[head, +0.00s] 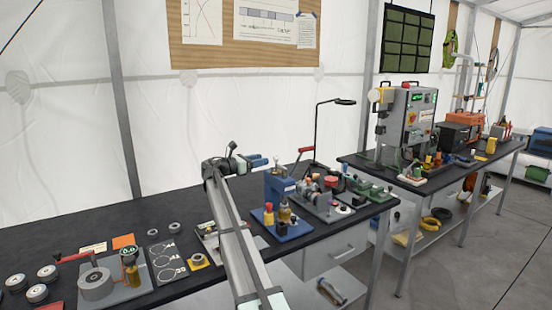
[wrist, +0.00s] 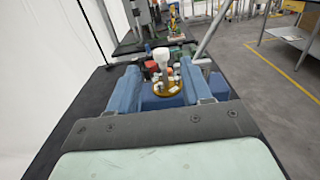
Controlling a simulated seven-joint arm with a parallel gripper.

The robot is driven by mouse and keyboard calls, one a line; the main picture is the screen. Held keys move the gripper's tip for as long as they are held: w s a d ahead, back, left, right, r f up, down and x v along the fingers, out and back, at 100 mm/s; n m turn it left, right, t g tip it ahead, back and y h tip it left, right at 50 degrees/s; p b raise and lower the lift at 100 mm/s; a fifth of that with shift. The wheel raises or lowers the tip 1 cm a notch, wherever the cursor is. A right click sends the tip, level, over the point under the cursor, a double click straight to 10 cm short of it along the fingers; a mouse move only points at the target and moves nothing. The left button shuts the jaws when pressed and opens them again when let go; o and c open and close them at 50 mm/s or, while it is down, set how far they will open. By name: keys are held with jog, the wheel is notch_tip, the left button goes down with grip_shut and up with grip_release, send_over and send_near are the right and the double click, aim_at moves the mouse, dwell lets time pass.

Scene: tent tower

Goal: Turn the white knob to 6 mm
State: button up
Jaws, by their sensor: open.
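A white rounded piece (wrist: 162,55) that looks like the white knob stands on a narrow stem in the wrist view. It is seen between my fingers, above a brass-coloured round part (wrist: 160,86) with small pale pieces. Any millimetre marks are too small to read. My gripper (wrist: 168,78) has its two blue fingers apart, with nothing visibly held. In the head view my gripper (head: 262,161) is in the air, left of and above the blue bench press (head: 279,188). I cannot tell the white knob for certain in the head view.
A red-handled lever (head: 305,150) and a black lamp (head: 344,101) rise close to my gripper. A grey mechanism (head: 320,196) stands right of the press on the black bench (head: 180,214). Round weights (head: 47,273) and a red-cranked device (head: 96,284) lie at left.

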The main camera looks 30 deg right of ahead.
aim_at(276, 157)
jog(key=d, duration=0.8)
jog(key=shift+d, duration=0.15)
jog(key=shift+c, duration=0.4)
grip_shut()
jog(key=shift+w+g, duration=0.1)
jog(key=shift+g, duration=0.2)
jog(key=shift+w+m+g, duration=0.1)
jog(key=shift+m+g, duration=0.6)
jog(key=shift+g, duration=0.1)
jog(key=m+g, duration=0.2)
jog(key=g, duration=0.1)
jog(key=shift+y, duration=0.4)
jog(key=shift+m+g+y, duration=0.7)
jog(key=shift+m+g, duration=0.3)
jog(key=shift+g, duration=0.4)
jog(key=shift+m+g+y, duration=0.7)
jog(key=shift+m+g, duration=0.3)
jog(key=shift+g, duration=0.4)
jog(key=shift+s+g, duration=0.2)
jog(key=shift+g, duration=0.1)
